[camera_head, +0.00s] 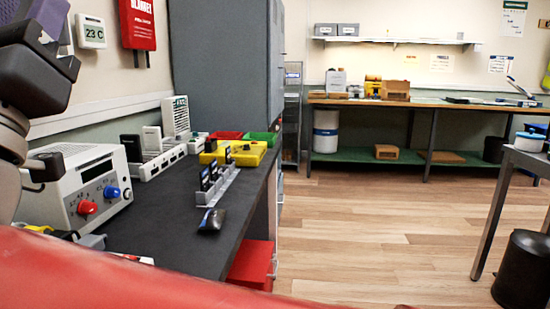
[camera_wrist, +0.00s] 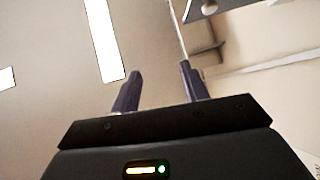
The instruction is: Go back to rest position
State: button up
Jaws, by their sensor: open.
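My gripper (camera_wrist: 160,82) shows in the wrist view with its two dark fingers apart and nothing between them. Behind the fingers are a pale ceiling with bright light strips and part of a wall, so it points upward. In the head view, parts of my arm show at the upper left edge, but the fingers are not in that view. A dark workbench (camera_head: 165,232) runs along the left wall. On it, several phones stand in a grey rack (camera_head: 218,187), and a dark device (camera_head: 211,220) lies at the rack's near end.
A white power supply (camera_head: 85,187) stands at the bench's left. A yellow block (camera_head: 245,153), a red tray (camera_head: 226,135) and a green tray (camera_head: 263,138) sit farther back. A red drawer box (camera_head: 252,264) is below. The wooden floor (camera_head: 370,225) is clear; a black bin (camera_head: 522,268) stands right.

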jog(key=w+d+f+n+g+y, duration=0.2)
jog(key=w+d+f+g, duration=0.25)
jog(key=f, duration=0.35)
jog(key=w+d+f+n+g+y, duration=0.1)
jog(key=w+d+f+n+g, duration=0.3)
jog(key=f, duration=0.4)
jog(key=w+d+f+n+g+y, duration=0.1)
jog(key=w+d+f+g+y, duration=0.1)
jog(key=w+d+f+g, duration=0.35)
jog(key=s+d+f+m+g+h, duration=0.25)
jog(key=d+f+m+h, duration=0.25)
jog(key=d+f, duration=0.9)
jog(key=s+d+f+m+g+h, duration=0.1)
jog(key=s+d+f+m+g, duration=0.2)
jog(key=s+d+f, duration=0.1)
jog(key=s+d+f+m+g+h, duration=0.2)
jog(key=s+f, duration=0.4)
jog(key=f, duration=0.3)
jog(key=d+g, duration=0.1)
jog(key=d, duration=0.1)
jog(key=shift+d+m, duration=0.3)
jog(key=shift+m, duration=0.1)
jog(key=shift+w+f, duration=0.1)
jog(key=shift+c, duration=0.8)
jog(key=shift+a, duration=0.15)
